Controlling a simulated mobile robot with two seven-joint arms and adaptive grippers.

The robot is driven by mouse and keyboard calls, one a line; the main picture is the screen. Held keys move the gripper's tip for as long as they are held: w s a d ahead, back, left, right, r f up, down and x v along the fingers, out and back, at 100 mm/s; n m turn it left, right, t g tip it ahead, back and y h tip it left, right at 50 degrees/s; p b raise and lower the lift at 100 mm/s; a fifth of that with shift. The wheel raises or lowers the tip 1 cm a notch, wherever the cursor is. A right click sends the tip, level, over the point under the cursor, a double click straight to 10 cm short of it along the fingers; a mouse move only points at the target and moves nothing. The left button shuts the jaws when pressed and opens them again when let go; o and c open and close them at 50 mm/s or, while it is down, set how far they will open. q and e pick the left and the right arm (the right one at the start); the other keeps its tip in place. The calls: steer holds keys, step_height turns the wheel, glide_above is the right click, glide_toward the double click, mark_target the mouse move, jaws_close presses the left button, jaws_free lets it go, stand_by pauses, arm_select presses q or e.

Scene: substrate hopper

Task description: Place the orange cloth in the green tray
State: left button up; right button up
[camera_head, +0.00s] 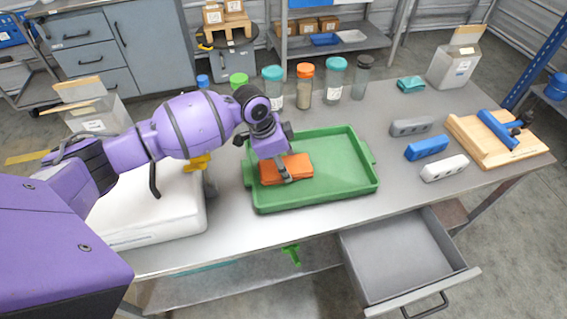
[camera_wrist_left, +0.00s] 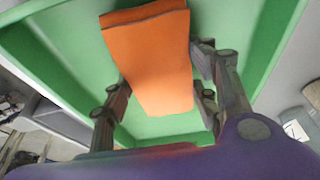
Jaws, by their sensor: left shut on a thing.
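The orange cloth (camera_head: 297,166) is a folded, flat piece at the left part of the green tray (camera_head: 340,183), inside its rim as seen from the head. My left gripper (camera_head: 284,172) reaches down over the tray and is shut on the cloth. In the left wrist view the cloth (camera_wrist_left: 150,62) lies between the two fingers (camera_wrist_left: 162,92), with the green tray floor and walls (camera_wrist_left: 52,55) beyond it. I cannot tell whether the cloth touches the tray floor. My right gripper is not in view.
Several lidded jars (camera_head: 305,86) stand behind the tray. A teal cloth (camera_head: 411,84), grey, blue and white blocks (camera_head: 427,148) and a wooden board (camera_head: 497,140) are to the right. A drawer (camera_head: 402,258) is open below the front edge. A white case (camera_head: 150,215) is at left.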

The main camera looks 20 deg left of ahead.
arm_select(q)
steer(key=shift+f, duration=0.15)
steer(key=o, duration=1.1)
steer(key=shift+o, duration=0.2)
steer(key=v, duration=1.2)
steer(key=shift+r+p, duration=0.25)
steer(key=shift+p, duration=0.15)
